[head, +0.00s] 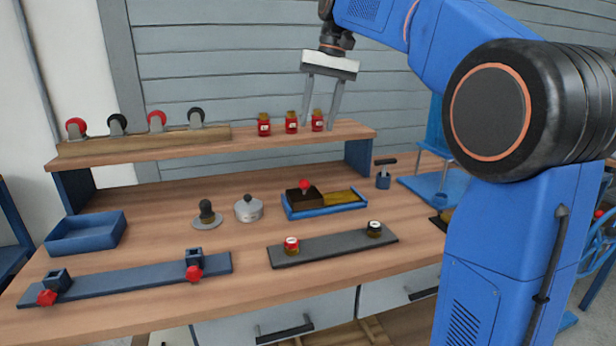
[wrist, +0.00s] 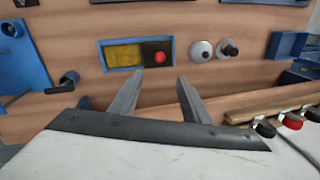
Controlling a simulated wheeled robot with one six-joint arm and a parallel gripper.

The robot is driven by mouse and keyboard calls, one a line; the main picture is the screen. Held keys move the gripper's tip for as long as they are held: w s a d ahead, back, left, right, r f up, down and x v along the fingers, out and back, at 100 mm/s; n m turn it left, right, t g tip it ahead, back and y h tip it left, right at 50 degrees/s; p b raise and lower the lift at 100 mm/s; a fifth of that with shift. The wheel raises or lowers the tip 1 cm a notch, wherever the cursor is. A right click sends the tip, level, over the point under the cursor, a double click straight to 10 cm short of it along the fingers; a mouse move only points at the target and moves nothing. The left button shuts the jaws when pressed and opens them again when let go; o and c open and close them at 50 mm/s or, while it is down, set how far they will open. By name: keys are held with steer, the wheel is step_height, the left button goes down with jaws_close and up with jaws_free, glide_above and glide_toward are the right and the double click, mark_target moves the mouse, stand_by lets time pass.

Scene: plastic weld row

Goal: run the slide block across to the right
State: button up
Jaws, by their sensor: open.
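The slide block (head: 296,197) is a dark brown block with a red knob (head: 305,185) on top. It sits at the left end of a blue-rimmed tray (head: 324,212) on the bench. The tray's yellowish floor (head: 341,198) is bare to the right of the block. In the wrist view, seen from the other side, the block (wrist: 150,47) is at the tray's right end. My gripper (head: 318,127) is open and empty, high above and behind the tray, by the rear shelf. Its two fingers also show in the wrist view (wrist: 160,77), apart from the knob.
The raised shelf (head: 240,142) holds several red jars (head: 291,122) and a rack of casters (head: 156,122). Left of the tray stand a silver lidded pot (head: 249,209) and a dark knob on a disc (head: 207,214). A black-handled lever (head: 384,173) stands right. A plate with two jars (head: 334,247) lies in front.

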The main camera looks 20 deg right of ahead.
steer(key=a+f, duration=0.1)
steer(key=f, duration=0.4)
steer(key=a+f, duration=0.1)
steer(key=f, duration=0.5)
steer(key=a+f, duration=0.1)
steer(key=f, duration=0.4)
steer(key=shift+w+a+f, duration=0.1)
steer(key=shift+w+f, duration=0.2)
